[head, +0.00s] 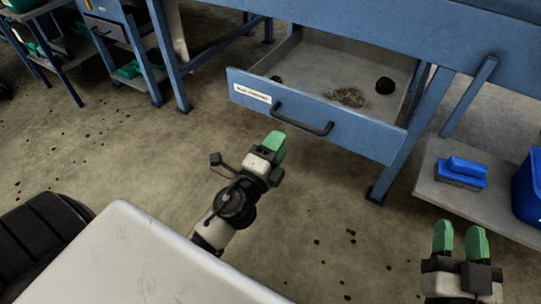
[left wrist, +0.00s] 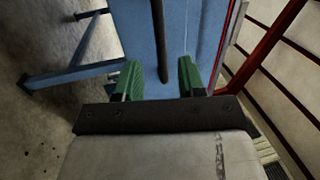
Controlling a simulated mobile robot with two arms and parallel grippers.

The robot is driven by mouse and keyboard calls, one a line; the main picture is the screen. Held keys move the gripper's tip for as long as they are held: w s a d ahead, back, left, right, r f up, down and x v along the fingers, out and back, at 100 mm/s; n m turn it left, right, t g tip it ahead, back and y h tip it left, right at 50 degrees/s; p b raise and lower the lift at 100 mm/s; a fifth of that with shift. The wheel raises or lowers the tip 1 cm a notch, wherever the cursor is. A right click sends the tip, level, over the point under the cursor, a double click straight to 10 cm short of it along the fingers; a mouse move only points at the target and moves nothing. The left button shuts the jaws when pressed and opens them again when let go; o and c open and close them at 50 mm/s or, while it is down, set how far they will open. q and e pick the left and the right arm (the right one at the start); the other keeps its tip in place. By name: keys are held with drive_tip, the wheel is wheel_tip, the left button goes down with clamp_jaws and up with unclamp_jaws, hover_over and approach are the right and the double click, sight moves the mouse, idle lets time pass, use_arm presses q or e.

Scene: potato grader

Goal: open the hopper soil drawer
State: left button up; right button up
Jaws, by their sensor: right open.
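The blue drawer (head: 340,127) with a white label on its front stands pulled out from the blue frame, and its grey inside shows. Its dark bar handle (head: 318,129) runs across the front. My left gripper (head: 276,142) is just in front of and below the handle's left end. In the left wrist view its green fingers (left wrist: 157,80) are apart, with the dark handle (left wrist: 158,35) reaching towards the gap between them; contact cannot be told. My right gripper (head: 461,240) is open and empty at the lower right, away from the drawer.
Dark lumps (head: 384,85) and loose soil (head: 346,97) lie in the drawer. A blue brush (head: 461,172) and a blue container (head: 528,190) are on a grey shelf (head: 435,193) at the right. A white surface (head: 140,265) fills the lower left. Open floor lies below the drawer.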

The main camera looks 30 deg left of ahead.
use_arm(q)
drive_tip(key=s, duration=0.3)
drive_tip(key=shift+s+f+b, duration=0.1)
drive_tip(key=shift+f+b, duration=0.2)
use_arm(e)
drive_tip(key=r+t, duration=0.1)
drive_tip(key=s+r+t+y, duration=0.1)
drive_tip(key=shift+a+r+t, duration=0.15)
drive_tip(key=shift+r+t, duration=0.15)
drive_tip(key=shift+r, duration=0.1)
